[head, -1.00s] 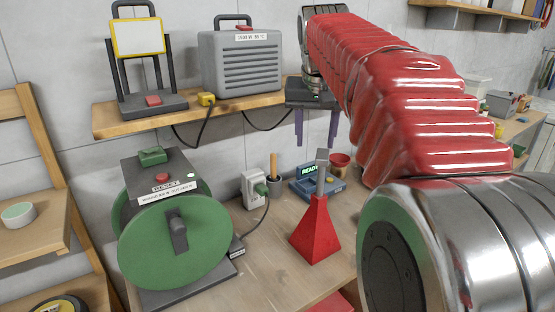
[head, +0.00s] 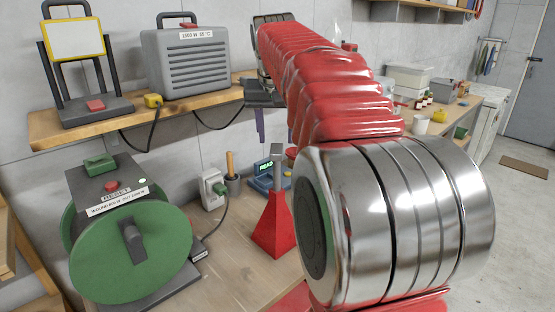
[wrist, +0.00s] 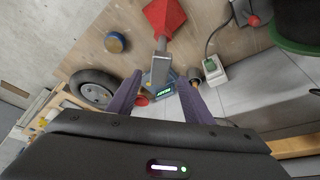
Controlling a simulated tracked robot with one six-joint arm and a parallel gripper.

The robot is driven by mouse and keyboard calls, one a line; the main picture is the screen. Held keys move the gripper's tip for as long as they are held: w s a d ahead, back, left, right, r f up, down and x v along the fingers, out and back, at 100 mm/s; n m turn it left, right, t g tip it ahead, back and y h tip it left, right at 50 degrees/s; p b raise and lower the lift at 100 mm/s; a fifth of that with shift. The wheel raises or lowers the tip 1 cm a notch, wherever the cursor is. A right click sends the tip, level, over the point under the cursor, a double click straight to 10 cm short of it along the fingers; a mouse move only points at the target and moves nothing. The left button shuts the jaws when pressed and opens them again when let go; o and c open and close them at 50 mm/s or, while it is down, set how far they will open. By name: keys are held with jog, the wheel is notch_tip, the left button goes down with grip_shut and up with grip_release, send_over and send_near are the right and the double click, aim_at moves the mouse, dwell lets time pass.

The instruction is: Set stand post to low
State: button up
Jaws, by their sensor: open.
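The stand is a red pyramid base (head: 274,230) with a grey upright post (head: 277,170) on the wooden bench. In the wrist view its red base (wrist: 164,16) is at the top and the grey post (wrist: 159,66) points down the picture. My gripper (head: 275,138) is open, with two purple fingers pointing down above the bench near the post top. In the wrist view the post's end shows between the fingers of my gripper (wrist: 160,84), with no contact visible. My red arm passes close to the right of the stand in the head view.
A green-disc reel (head: 135,255) stands left of the stand. A white socket box (head: 213,188) with a cable, a cup with a wooden handle (head: 231,166) and a blue READY device (head: 265,180) are behind. A shelf (head: 150,118) holds a grey heater (head: 188,62) and a lamp.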

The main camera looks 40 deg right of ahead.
aim_at(277, 159)
jog(key=x, duration=1)
jog(key=shift+d+f, duration=0.1)
jog(key=shift+f, duration=0.05)
grip_shut()
dwell(0.4)
